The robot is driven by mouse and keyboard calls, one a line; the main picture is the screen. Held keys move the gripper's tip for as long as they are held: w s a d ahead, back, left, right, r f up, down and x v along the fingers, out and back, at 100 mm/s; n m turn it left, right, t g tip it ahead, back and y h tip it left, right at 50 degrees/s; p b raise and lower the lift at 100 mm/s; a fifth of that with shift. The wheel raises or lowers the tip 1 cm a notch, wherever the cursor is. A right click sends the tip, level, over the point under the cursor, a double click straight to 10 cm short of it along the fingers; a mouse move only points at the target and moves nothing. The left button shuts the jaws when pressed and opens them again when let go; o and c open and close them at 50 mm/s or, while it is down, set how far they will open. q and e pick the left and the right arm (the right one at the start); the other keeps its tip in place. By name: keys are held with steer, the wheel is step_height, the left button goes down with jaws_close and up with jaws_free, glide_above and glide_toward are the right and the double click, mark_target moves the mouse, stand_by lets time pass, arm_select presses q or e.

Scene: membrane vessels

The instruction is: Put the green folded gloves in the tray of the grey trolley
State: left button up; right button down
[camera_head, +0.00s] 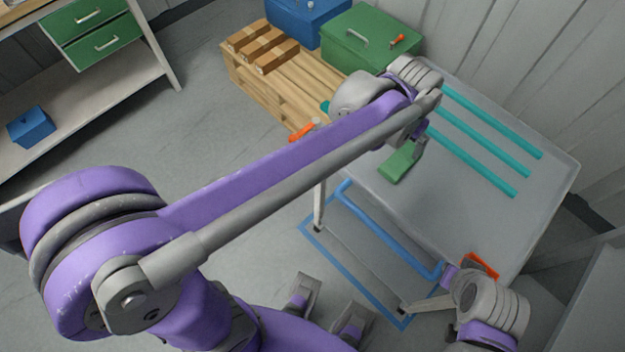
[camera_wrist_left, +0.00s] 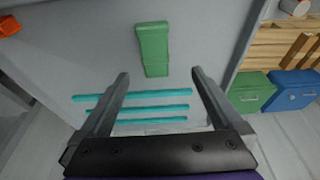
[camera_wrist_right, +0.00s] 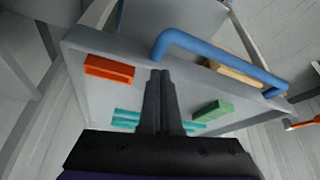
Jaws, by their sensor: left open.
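The green folded gloves (camera_head: 398,164) lie on the grey tray surface of the trolley (camera_head: 540,215), near its left edge in the head view. They also show in the left wrist view (camera_wrist_left: 153,48), beyond the fingertips, and in the right wrist view (camera_wrist_right: 212,111). My left gripper (camera_head: 419,146) is over the tray beside the gloves. In the left wrist view its fingers (camera_wrist_left: 158,74) are spread with nothing between them. My right gripper (camera_wrist_right: 160,75) has its fingers together and empty, near the trolley's blue handle (camera_wrist_right: 215,50).
Several teal rods (camera_head: 480,145) lie along the tray's far side. An orange block (camera_head: 482,265) sits at its near corner. A wooden pallet (camera_head: 270,85) with wooden blocks, a green case (camera_head: 365,40) and a blue box (camera_head: 305,18) stand behind. The tray middle is clear.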

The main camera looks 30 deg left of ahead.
arm_select(q)
steer(key=s+a+f+n+t, duration=0.1)
steer(key=s+a+f, duration=0.2)
steer(key=s+a, duration=0.4)
steer(key=s+a+f+n+t+y, duration=0.1)
steer(key=s+a+f, duration=0.3)
steer(key=s+a, duration=0.4)
steer(key=s+n, duration=0.1)
steer(key=s, duration=0.3)
steer(key=shift+s, duration=0.3)
steer(key=shift+c, duration=0.3)
